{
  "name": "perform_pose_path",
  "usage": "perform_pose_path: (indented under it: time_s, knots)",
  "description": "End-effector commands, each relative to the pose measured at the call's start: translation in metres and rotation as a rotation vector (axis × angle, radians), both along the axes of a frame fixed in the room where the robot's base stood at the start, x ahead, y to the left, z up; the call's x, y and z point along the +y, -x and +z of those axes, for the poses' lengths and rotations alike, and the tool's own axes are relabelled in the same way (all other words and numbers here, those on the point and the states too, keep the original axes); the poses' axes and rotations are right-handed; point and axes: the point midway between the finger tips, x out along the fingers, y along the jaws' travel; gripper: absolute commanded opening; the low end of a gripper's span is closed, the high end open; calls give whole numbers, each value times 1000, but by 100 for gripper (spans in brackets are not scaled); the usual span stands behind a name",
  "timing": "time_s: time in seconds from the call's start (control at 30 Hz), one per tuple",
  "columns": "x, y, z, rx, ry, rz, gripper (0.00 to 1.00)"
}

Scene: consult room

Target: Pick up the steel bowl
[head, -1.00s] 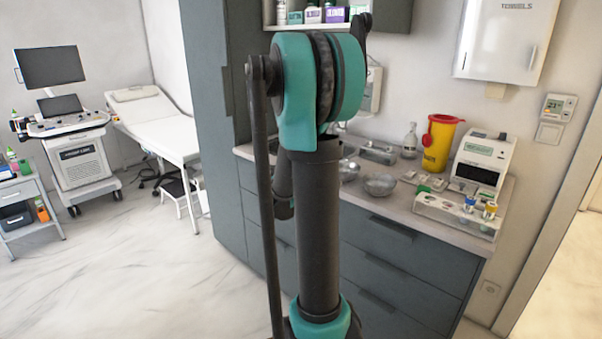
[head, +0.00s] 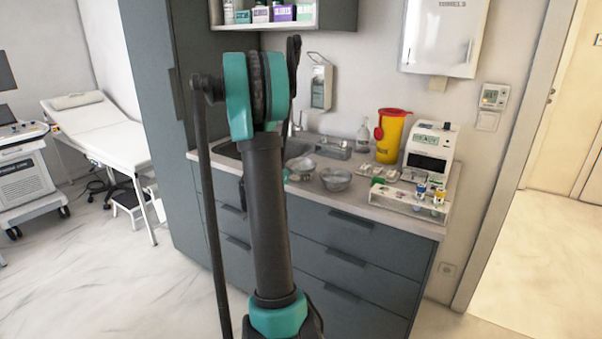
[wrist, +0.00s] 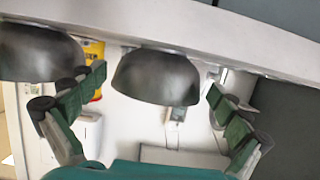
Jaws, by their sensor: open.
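Two steel bowls stand side by side on the counter. The left bowl (head: 300,167) is close to the arm in the head view. The wrist view appears upside down. There, one bowl (wrist: 156,78) lies in line with the space between the fingers, and another bowl (wrist: 38,52) is at the upper left, beyond one finger. My gripper (wrist: 155,103) is open and empty, its two fingers apart. In the head view it is largely hidden behind my arm.
The counter (head: 378,199) also holds a yellow sharps bin (head: 391,137), a clear bottle (head: 363,135), a white analyser (head: 431,152) and a rack with capped tubes (head: 420,197). A tall cabinet (head: 165,120) stands left.

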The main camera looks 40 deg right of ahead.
Motion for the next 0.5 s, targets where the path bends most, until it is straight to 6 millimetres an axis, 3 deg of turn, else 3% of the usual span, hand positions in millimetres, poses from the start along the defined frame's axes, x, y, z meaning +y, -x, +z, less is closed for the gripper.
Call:
perform_pose_path:
  time_s: [0.3, 0.5]
  knots:
    - [-35, -15, -13, 0, -1, -2, 100]
    - [-43, -19, -16, 0, -1, 0, 100]
